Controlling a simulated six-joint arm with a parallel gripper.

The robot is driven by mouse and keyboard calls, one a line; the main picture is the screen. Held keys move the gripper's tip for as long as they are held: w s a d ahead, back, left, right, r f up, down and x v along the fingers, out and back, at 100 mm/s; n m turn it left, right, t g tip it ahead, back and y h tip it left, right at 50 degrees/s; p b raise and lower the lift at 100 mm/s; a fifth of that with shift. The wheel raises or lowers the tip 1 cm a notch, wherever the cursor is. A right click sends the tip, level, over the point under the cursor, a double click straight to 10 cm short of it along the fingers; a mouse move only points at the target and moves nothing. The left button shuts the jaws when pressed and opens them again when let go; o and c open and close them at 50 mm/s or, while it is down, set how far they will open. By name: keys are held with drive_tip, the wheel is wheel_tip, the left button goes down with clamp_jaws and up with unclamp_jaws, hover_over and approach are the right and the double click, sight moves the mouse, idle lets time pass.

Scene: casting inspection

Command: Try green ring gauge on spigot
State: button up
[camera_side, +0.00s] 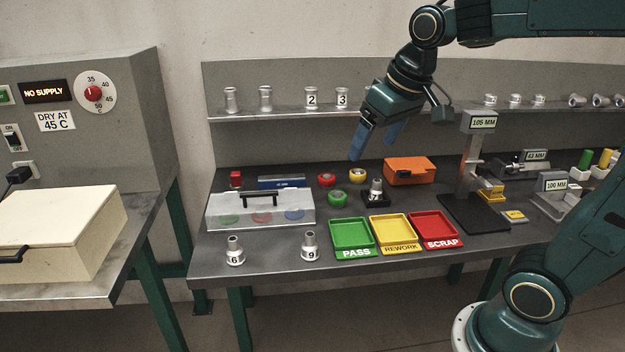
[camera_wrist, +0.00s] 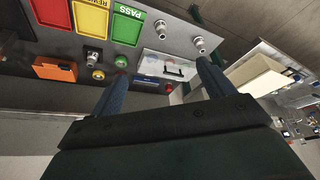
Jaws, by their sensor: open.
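The green ring gauge (camera_side: 337,198) lies on the bench, left of a metal casting (camera_side: 376,188) that stands upright in a black holder with its spigot up. In the wrist view the green ring (camera_wrist: 121,61) and the casting (camera_wrist: 93,57) lie beyond my left-hand finger. A red ring (camera_side: 326,179) and a yellow ring (camera_side: 357,175) lie just behind the green one. My gripper (camera_side: 375,147) is open and empty, well above the bench behind the rings. Its two blue fingers (camera_wrist: 160,76) are spread wide in the wrist view.
Green PASS (camera_side: 352,252), yellow REWORK and red SCRAP trays lie in front. A clear lidded box (camera_side: 260,222) is at left, castings 6 and 9 at the front edge. An orange case (camera_side: 409,171) and a height gauge (camera_side: 474,180) stand right. A shelf of castings runs behind.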

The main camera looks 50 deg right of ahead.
drive_tip(key=w+d+f+m+g, duration=0.1)
drive_tip(key=w+d+f, duration=0.3)
drive_tip(key=w+d, duration=0.25)
drive_tip(key=w+d+f+m+g, duration=0.1)
drive_tip(key=w+d+f, duration=0.2)
drive_tip(key=w+d, duration=0.35)
drive_tip(key=w+d+f+m, duration=0.2)
drive_tip(key=w+d+f, duration=0.25)
drive_tip(key=w, duration=0.35)
drive_tip(key=w+d+f+m+g, duration=0.1)
drive_tip(key=w+d+f, duration=0.1)
drive_tip(key=d+f, duration=0.6)
drive_tip(key=shift+w+d+f, duration=0.25)
drive_tip(key=shift+d+f, duration=0.1)
drive_tip(key=shift+f, duration=0.3)
hover_over(338, 194)
drive_tip(key=s+a, duration=0.2)
drive_tip(key=shift+w+f, duration=0.15)
drive_tip(key=shift+f, duration=2)
drive_tip(key=shift+w+f, duration=0.1)
drive_tip(key=shift+f, duration=2)
drive_tip(key=shift+w+d+f, duration=0.15)
drive_tip(key=shift+f, duration=1.15)
drive_tip(key=shift+w+d+f, duration=0.1)
drive_tip(key=shift+w+f, duration=0.05)
drive_tip(key=shift+f, duration=1.1)
